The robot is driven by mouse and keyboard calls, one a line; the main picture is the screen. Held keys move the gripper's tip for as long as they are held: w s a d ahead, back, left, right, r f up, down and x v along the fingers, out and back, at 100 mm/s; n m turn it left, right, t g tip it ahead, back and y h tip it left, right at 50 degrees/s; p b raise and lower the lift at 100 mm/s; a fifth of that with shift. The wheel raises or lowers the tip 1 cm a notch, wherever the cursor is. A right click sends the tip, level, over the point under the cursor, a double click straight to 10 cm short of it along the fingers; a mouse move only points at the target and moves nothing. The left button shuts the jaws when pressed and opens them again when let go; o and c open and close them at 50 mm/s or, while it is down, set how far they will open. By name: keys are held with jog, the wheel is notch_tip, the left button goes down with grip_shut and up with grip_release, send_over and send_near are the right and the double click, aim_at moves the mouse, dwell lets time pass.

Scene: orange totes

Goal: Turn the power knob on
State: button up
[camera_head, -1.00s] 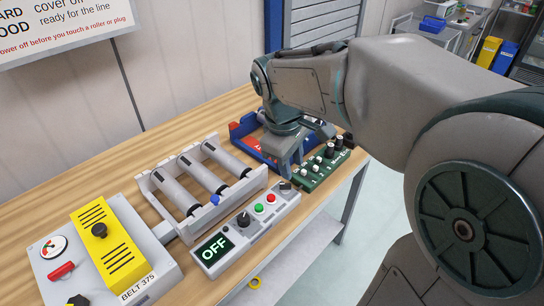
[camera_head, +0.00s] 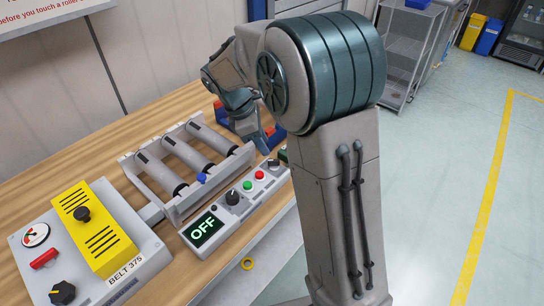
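A grey control box lies on the wooden bench with a lit display (camera_head: 204,227) reading OFF. Beside the display is a black knob (camera_head: 232,198), then a green button (camera_head: 248,185), a red button (camera_head: 260,175) and a smaller dark knob (camera_head: 273,163) at the far end. No label naming the power knob is readable. Another black knob (camera_head: 62,293) sits on the grey BELT 375 box (camera_head: 150,262) at left. My gripper (camera_head: 256,136) hangs beyond the control box, behind the rollers' right end, apart from the knobs. Its fingers are too small and partly hidden to judge.
A roller unit (camera_head: 185,160) with a blue knob (camera_head: 201,178) stands behind the control box. The yellow cover (camera_head: 95,228) is on the BELT box. Red and blue bin parts and a green panel are mostly hidden by my arm. Open bench (camera_head: 50,165) lies at back left.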

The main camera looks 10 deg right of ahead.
aim_at(274, 160)
jog(key=x, duration=0.6)
jog(key=shift+d+f, duration=0.1)
jog(key=shift+f, duration=0.15)
grip_shut()
